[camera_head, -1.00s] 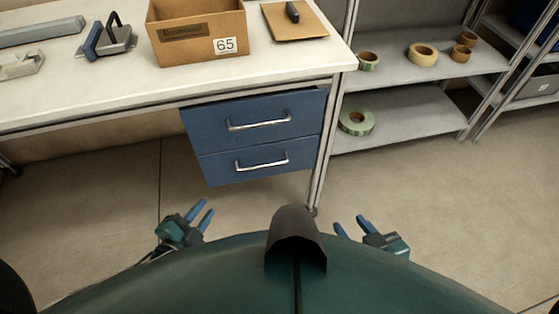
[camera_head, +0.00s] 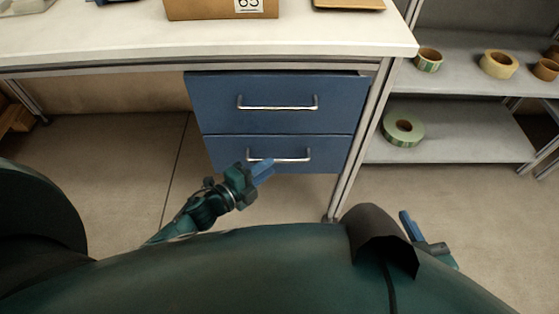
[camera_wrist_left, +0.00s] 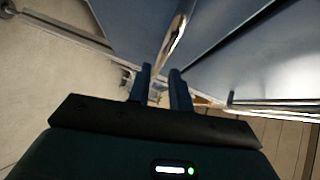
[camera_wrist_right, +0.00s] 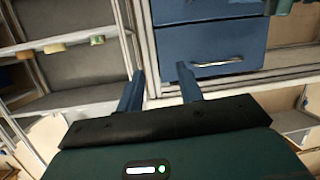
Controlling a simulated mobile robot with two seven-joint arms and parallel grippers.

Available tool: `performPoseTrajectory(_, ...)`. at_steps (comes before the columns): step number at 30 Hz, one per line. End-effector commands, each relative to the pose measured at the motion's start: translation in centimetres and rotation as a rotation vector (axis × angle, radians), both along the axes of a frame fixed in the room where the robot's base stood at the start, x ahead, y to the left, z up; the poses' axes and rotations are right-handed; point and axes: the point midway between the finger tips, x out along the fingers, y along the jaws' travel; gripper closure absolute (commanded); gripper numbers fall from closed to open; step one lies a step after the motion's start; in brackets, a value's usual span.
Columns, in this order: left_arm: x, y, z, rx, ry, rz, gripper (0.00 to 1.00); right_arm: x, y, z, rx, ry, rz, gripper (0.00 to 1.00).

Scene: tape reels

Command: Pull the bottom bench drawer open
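The bottom drawer (camera_head: 330,152) is blue with a silver bar handle (camera_head: 285,156) and sits under the bench, flush with the drawer above. My left gripper (camera_head: 262,171) is just in front of the left part of this handle in the head view. In the left wrist view, its fingers (camera_wrist_left: 161,75) are apart, with a pale bar running toward the gap; contact cannot be told. My right gripper (camera_head: 409,220) is low at the right, partly hidden by my body. In the right wrist view its fingers (camera_wrist_right: 160,72) are apart and empty.
The top drawer (camera_head: 230,90) has its own handle (camera_head: 278,107). A metal bench leg (camera_head: 362,140) stands just right of the drawers. A shelf (camera_head: 450,140) with tape reels is farther right. The floor (camera_head: 110,170) left of the drawers is clear.

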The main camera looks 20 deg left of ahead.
Motion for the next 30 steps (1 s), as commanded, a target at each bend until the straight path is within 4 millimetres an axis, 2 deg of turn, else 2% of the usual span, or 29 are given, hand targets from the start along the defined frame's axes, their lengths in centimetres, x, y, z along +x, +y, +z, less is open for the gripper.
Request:
performPoseTrajectory(3, 2.1, -1.2, -0.4, -0.002, -0.003, -0.001, 0.79, 0.2, 0.1, -0.2, 0.001, -0.03, 0.001, 0.64)
performPoseTrajectory(9, 4.0, -2.3, -0.8, -0.002, 0.0, 0.001, 0.79, 0.3, 0.1, -0.1, 0.002, -0.067, 0.003, 0.64)
performPoseTrajectory(20, 4.5, -2.6, -0.8, -0.002, 0.001, 0.001, 0.79, 0.4, 0.2, 0.0, 0.004, -0.079, 0.004, 0.64)
performPoseTrajectory(28, 4.5, -2.6, -0.8, -0.002, 0.001, 0.001, 0.99, 0.4, 0.2, 0.0, 0.004, -0.078, 0.005, 0.64)
performPoseTrajectory(30, 4.5, -2.6, -0.8, -0.002, 0.001, 0.001, 1.0, 0.4, 0.3, 0.0, 0.004, -0.078, 0.006, 0.64)
